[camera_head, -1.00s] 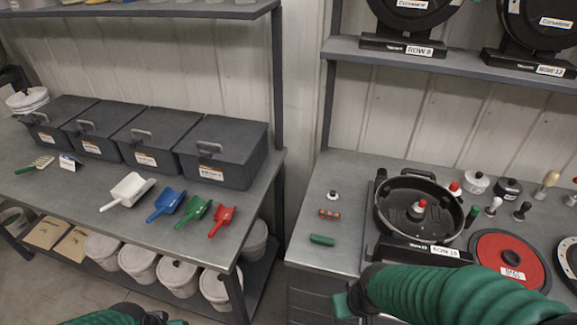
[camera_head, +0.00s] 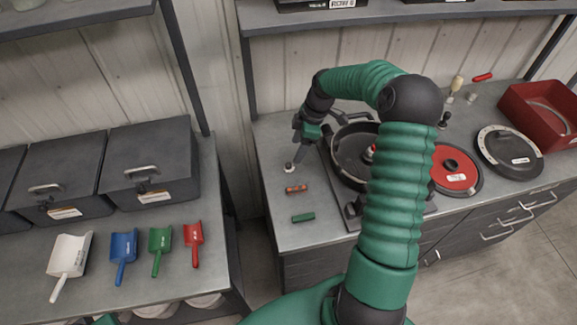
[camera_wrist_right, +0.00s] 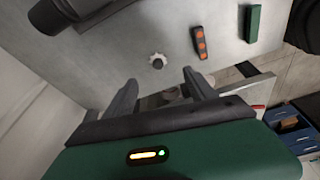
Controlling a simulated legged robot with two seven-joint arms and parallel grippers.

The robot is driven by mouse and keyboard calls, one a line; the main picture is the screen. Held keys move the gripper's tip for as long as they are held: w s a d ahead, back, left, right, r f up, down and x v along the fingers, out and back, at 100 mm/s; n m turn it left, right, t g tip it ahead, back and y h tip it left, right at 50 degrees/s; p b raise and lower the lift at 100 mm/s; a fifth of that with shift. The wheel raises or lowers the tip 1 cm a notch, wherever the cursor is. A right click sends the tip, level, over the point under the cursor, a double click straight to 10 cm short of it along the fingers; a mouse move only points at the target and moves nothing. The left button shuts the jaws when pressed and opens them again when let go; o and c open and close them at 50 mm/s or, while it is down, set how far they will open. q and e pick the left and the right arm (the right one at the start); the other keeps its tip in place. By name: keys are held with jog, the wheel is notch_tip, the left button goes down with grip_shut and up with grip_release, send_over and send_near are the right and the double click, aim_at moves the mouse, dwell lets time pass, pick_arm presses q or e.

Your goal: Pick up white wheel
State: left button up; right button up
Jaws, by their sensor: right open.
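The white wheel (camera_head: 290,167) is small and toothed, with a dark centre, and lies flat on the grey worktop near its left end. It also shows in the right wrist view (camera_wrist_right: 157,61), just beyond the fingertips and between their lines. My right gripper (camera_head: 296,160) reaches down close to it; in the wrist view its fingers (camera_wrist_right: 160,80) are spread with nothing between them. Whether a finger touches the wheel cannot be told. My left gripper is not in view.
An orange-marked dark block (camera_head: 296,189) and a green block (camera_head: 303,217) lie nearby on the worktop. A black round housing (camera_head: 347,160) stands right of the gripper, partly behind my right arm. A red disc (camera_head: 455,170) lies farther right. Coloured scoops (camera_head: 124,248) lie on the left bench.

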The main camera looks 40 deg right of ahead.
aim_at(289, 164)
jog(key=x, duration=0.3)
jog(key=shift+w+a+f, duration=0.2)
jog(key=shift+w, duration=0.2)
jog(key=x, duration=0.1)
jog(key=p+x, duration=0.1)
jog(key=x, duration=0.1)
jog(key=d+x, duration=0.1)
jog(key=shift+s+a+f+p, duration=0.1)
jog(key=shift+s+f+p, duration=0.15)
jog(key=shift+f, duration=0.25)
jog(key=shift+w+f, duration=0.15)
jog(key=shift+f, duration=0.15)
jog(key=shift+w+a, duration=0.1)
jog(key=shift+a, duration=0.25)
jog(key=shift+a+r, duration=0.1)
jog(key=shift+a, duration=0.15)
jog(key=c, duration=0.9)
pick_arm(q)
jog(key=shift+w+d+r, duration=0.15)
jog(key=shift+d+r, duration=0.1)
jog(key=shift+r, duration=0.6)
pick_arm(e)
jog(key=shift+d, duration=0.35)
grip_shut()
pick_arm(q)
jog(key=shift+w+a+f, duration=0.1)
pick_arm(e)
jog(key=shift+a, duration=0.1)
